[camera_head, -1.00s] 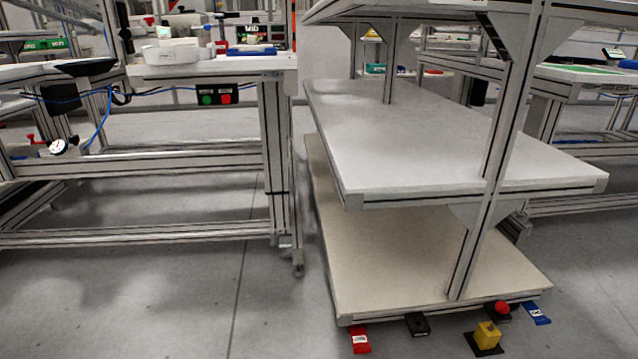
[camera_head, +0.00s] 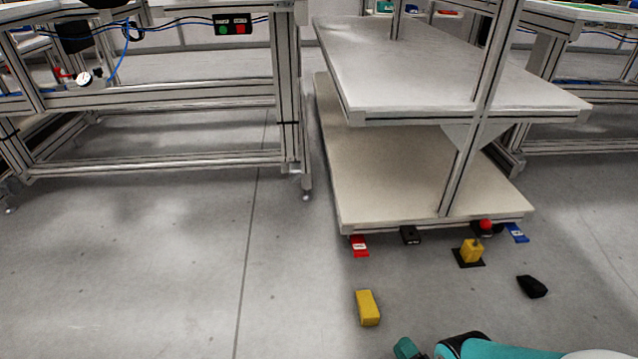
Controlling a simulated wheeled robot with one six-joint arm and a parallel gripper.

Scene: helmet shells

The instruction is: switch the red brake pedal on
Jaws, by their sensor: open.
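The red brake pedal (camera_head: 359,246) sits low at the front left corner of the shelf cart's bottom deck, just above the floor. It looks like a small red tab with a pale marking. Its exact tilt is too small to tell. A blue pedal (camera_head: 516,233) sits at the cart's front right corner, and a black pedal-like piece (camera_head: 410,235) sits between them. My gripper is not in view. Part of my teal and black arm shows at the bottom edge, well in front of the pedal.
The shelf cart (camera_head: 430,193) stands right of a workbench frame (camera_head: 150,165). A yellow block (camera_head: 368,307) lies on the floor in front of the red pedal. A yellow post on a black base (camera_head: 470,253) and a black object (camera_head: 532,286) are to the right. Floor at left is clear.

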